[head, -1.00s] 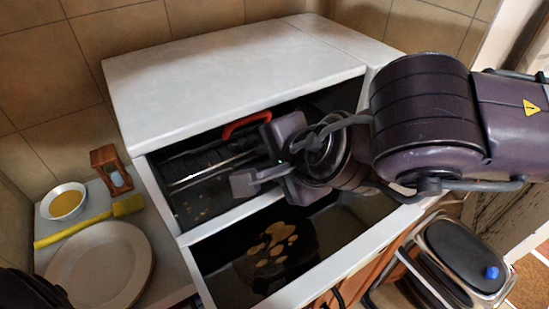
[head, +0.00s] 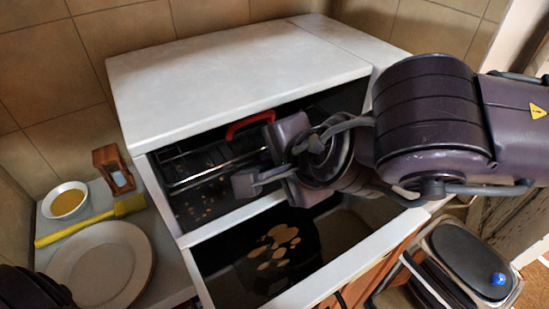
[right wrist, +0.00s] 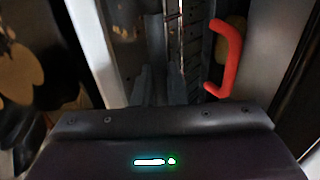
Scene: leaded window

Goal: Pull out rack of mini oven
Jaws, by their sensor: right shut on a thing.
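The mini oven (head: 230,62) is a white-topped box with its front open. Its metal rack (head: 195,181) shows as bright bars inside the dark opening, and again as a dark grid in the right wrist view (right wrist: 174,40). My right gripper (head: 257,158) is at the opening, its two fingers around the front edge of the rack. It is shut on the rack, though the contact itself is mostly hidden. In the right wrist view the fingers (right wrist: 162,88) reach forward to the rack.
A red handle-shaped piece (head: 248,122) is just behind the right gripper. Below the rack is a dark, stained panel (head: 275,262) with a white edge. A plate (head: 100,265), yellow brush (head: 85,222), bowl (head: 66,200) and hourglass (head: 114,171) are at left.

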